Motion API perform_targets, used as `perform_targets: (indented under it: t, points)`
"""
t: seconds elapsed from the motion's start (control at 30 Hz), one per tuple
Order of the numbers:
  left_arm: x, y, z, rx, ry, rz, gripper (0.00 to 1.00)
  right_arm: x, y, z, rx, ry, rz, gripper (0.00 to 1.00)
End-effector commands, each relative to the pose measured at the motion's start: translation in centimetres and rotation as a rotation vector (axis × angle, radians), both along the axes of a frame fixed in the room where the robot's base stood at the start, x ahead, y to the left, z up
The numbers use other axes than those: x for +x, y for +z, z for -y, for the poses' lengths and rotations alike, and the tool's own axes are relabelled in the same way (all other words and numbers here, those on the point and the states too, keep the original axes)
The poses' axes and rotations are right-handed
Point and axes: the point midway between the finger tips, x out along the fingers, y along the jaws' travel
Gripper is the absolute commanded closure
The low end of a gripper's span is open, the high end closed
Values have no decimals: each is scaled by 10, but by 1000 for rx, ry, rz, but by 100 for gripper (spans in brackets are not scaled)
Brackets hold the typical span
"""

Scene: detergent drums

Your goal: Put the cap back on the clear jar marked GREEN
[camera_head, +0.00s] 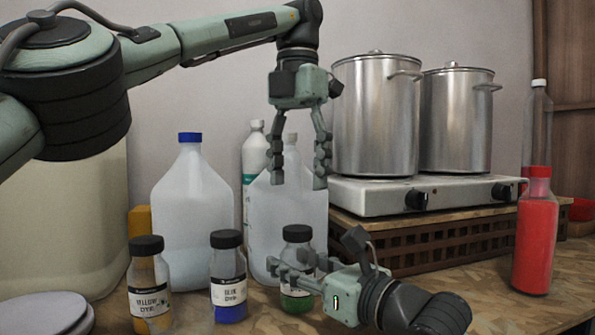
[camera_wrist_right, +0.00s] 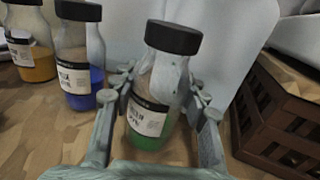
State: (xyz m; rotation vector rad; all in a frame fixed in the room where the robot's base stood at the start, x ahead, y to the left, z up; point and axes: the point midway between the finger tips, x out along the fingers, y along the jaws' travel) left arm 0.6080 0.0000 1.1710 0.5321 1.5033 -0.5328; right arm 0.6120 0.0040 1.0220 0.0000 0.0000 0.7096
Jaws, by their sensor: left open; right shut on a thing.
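The clear jar marked GREEN (camera_head: 297,300) stands on the wooden table with green contents at its bottom. In the right wrist view the jar (camera_wrist_right: 150,118) looks tilted, with its label facing me. A black cap (camera_head: 297,233) sits on the jar's mouth; it also shows in the right wrist view (camera_wrist_right: 174,37). I cannot tell whether it is screwed tight. My right gripper (camera_head: 292,266) is shut on the jar's body, a finger on each side (camera_wrist_right: 160,82). My left gripper (camera_head: 298,182) is open and empty, pointing down above the cap.
The yellow dye jar (camera_head: 150,285) and blue dye jar (camera_head: 228,280), both black-capped, stand left of the green one. White jugs (camera_head: 190,215) stand behind. A slatted crate (camera_head: 440,240) under a stove with two steel pots and a red bottle (camera_head: 535,240) are right.

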Motion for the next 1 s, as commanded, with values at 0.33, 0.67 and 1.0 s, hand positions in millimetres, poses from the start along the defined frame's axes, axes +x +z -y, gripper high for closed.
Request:
perform_targets:
  t: [0.33,0.67,1.0]
  points:
    - [0,0,0,0,1,0,38,0,0,0,0,0,0,32]
    - [0,-1,0,0,1,0,38,-4,0,4,0,-1,0,32]
    - [0,-1,0,0,1,0,38,-54,-2,47,-2,-2,-2,32]
